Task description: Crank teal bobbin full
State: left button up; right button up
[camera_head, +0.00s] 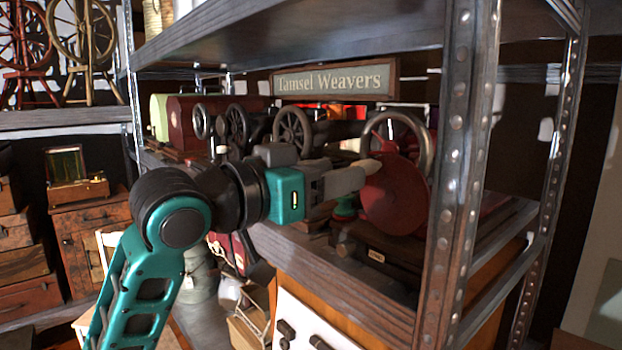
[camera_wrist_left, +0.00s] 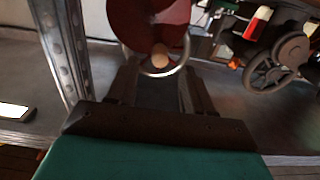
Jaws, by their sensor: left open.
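A winder with a round red disc (camera_head: 395,195) stands on the shelf, partly behind my left gripper. The red disc also shows at the top of the left wrist view (camera_wrist_left: 150,18). A pale wooden crank knob (camera_wrist_left: 160,56) sticks out from the disc, in line with the gap between my fingers. A small teal bobbin (camera_head: 344,207) sits low behind my fingers, mostly hidden; how full it is cannot be told. My left gripper (camera_head: 367,176) is open, its fingertips close to the disc; contact with the knob cannot be told.
A metal shelf post (camera_head: 460,150) stands just right of the disc. A "Tamsel Weavers" sign (camera_head: 335,80) hangs behind. Several old machines with handwheels (camera_head: 293,130) stand left on the shelf (camera_head: 340,295). Another shelf board is overhead.

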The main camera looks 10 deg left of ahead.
pick_arm(q)
jog(key=shift+x, duration=2.7)
jog(key=c, duration=0.8)
